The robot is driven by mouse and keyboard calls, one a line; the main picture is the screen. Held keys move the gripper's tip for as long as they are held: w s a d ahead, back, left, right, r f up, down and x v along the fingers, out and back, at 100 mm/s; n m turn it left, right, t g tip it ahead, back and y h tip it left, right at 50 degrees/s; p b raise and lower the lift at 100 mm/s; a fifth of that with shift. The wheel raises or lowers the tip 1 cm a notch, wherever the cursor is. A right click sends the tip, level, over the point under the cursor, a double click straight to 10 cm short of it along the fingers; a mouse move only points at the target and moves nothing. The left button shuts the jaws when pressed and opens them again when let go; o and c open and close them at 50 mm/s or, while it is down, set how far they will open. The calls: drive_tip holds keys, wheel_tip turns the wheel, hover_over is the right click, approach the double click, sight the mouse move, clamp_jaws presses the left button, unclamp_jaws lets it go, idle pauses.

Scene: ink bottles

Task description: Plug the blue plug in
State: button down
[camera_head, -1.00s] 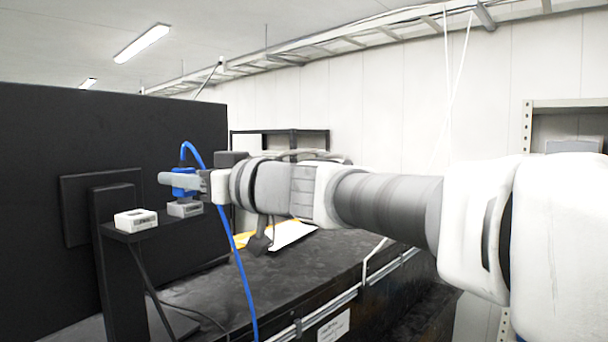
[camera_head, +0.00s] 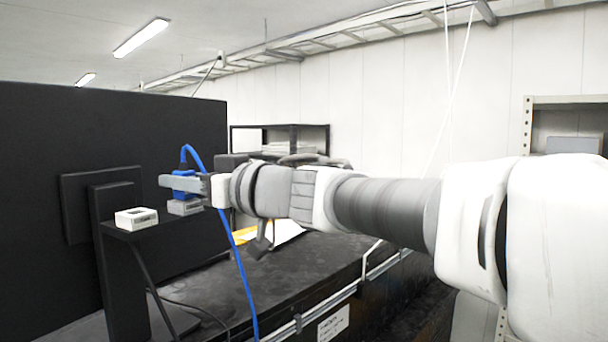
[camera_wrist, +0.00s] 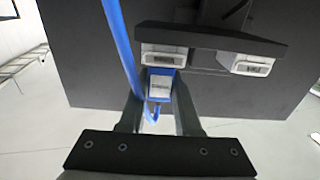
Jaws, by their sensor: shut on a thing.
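The blue plug (camera_head: 184,191) is held between the fingers of my gripper (camera_head: 190,184), just above the rear white socket block (camera_head: 185,208). In the wrist view, the plug (camera_wrist: 160,74) with its pale face sits between the two fingers of my gripper (camera_wrist: 159,94). It lies right against or very near the same socket block (camera_wrist: 163,56); I cannot tell whether its prongs are in. A blue cable (camera_head: 233,250) loops up from the plug and hangs down behind my gripper. A second white socket block (camera_head: 136,219) sits beside it, nearer, with nothing in it visible.
The socket blocks sit on a dark bracket (camera_head: 158,232) behind a large black monitor panel (camera_head: 60,130). A dark bench (camera_head: 300,270) with papers lies below my arm. A dark shelf (camera_head: 280,128) stands at the back.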

idle(0.4)
drive_tip(key=shift+c, duration=0.2)
unclamp_jaws()
idle(0.4)
drive_tip(key=shift+r+p, duration=3.95)
drive_tip(key=shift+p, duration=0.9)
